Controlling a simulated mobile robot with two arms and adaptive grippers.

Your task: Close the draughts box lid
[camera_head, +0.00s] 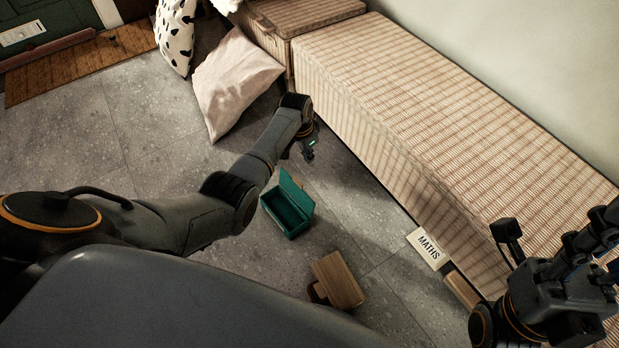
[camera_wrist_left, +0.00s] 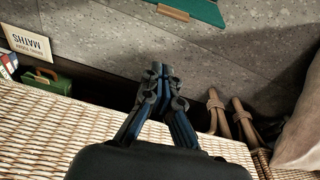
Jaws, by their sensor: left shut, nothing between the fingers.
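The green draughts box (camera_head: 292,230) sits on the floor in the head view. Its lid (camera_head: 297,192) stands raised on the side toward the bench, and the inside looks dark. My left gripper (camera_head: 308,153) is above and beyond the box, near the bench side, apart from the lid. In the left wrist view its fingers (camera_wrist_left: 160,72) are together and empty. A green part of the box (camera_wrist_left: 200,9) shows at the top edge there, with a brown strip beside it. My right gripper (camera_head: 550,250) is at the lower right, over the bench end; its finger opening is unclear.
A long wicker bench (camera_head: 430,120) runs along the wall. A wooden block-like object (camera_head: 338,280) lies near the box. A MATHS book (camera_head: 428,248) is by the bench. Cushions (camera_head: 235,80) lean at the back. Boots (camera_wrist_left: 228,115) show in the wrist view. Floor left of the box is partly clear.

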